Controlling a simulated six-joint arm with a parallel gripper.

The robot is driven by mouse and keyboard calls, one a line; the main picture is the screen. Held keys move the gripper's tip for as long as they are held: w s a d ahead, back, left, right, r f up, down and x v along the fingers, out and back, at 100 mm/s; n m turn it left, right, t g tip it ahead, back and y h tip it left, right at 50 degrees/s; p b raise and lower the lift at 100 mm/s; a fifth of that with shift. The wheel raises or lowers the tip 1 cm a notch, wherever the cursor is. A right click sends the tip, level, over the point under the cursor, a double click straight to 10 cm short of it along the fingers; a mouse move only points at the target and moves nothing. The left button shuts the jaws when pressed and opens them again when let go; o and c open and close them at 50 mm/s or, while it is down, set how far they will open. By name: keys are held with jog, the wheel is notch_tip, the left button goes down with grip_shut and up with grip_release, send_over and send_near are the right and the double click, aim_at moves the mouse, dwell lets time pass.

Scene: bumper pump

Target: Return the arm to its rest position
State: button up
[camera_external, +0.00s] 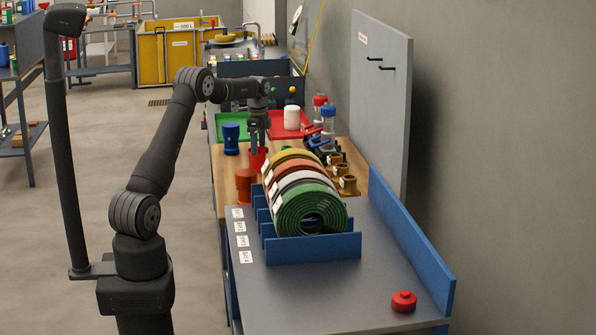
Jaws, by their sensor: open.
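My arm reaches from its base at the lower left over the workbench, with its wrist bent downward. My gripper (258,146) points down and is open. It is just above or around a red cup-like part (259,160) behind the hose rack; I cannot tell whether they touch. A blue cylinder (231,138) stands to its left, and an orange-brown cylinder (245,184) stands nearer the camera. The fingertips are small and partly lost against the red part.
Coiled hoses (310,210) in yellow, orange, white and green stand in a blue rack (335,247). Brass fittings (347,184) and red- and blue-topped parts stand to the right, before a grey panel (378,100). A red knob-like part (404,301) lies on the clear front bench (310,295). A dark post (62,160) stands left.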

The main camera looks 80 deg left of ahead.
jog(key=w+d+r, duration=0.4)
jog(key=d+r, duration=0.2)
jog(key=d, duration=0.4)
notch_tip(320, 180, up, 16)
jog(key=w+d+r+m, duration=0.1)
jog(key=w+d, duration=0.4)
jog(key=d, duration=0.5)
jog(key=w+d+r+m, duration=0.1)
jog(key=w+d+m, duration=0.1)
jog(key=w+d, duration=0.3)
jog(key=shift+w+d, duration=0.4)
jog(key=shift+d, duration=1.95)
jog(key=shift+r, duration=0.1)
